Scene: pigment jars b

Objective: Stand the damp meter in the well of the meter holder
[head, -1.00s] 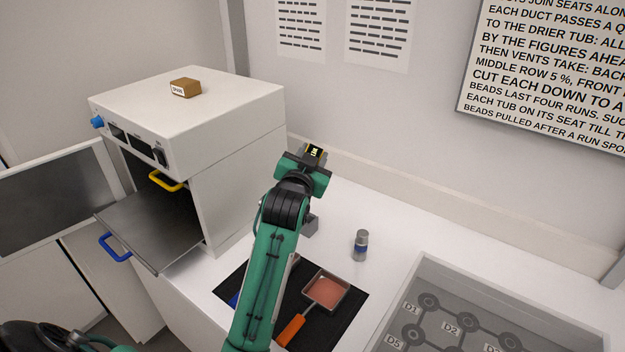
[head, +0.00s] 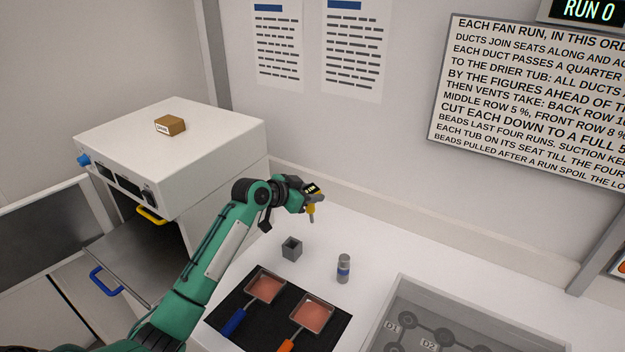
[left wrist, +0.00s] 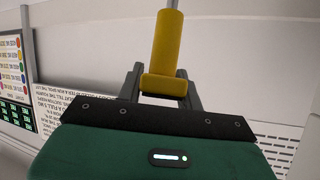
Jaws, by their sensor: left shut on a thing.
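The damp meter (head: 311,209) has a yellow body with a dark display at its top. It hangs roughly upright, display uppermost, in my left gripper (head: 306,196), which is shut on it. In the left wrist view the meter's yellow body (left wrist: 167,50) sits between the gripper's fingers (left wrist: 166,92), with a thin grey rod beyond it. The meter holder (head: 291,249) is a small grey square block with an open, dark well on the white worktop. The meter is above and slightly right of the holder in the head view, apart from it. My right gripper is out of view.
Two pans of reddish pigment, one blue-handled (head: 264,286) and one orange-handled (head: 311,315), lie on a black mat (head: 240,304). A white oven (head: 190,150) stands left, a grey tray (head: 400,290) right.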

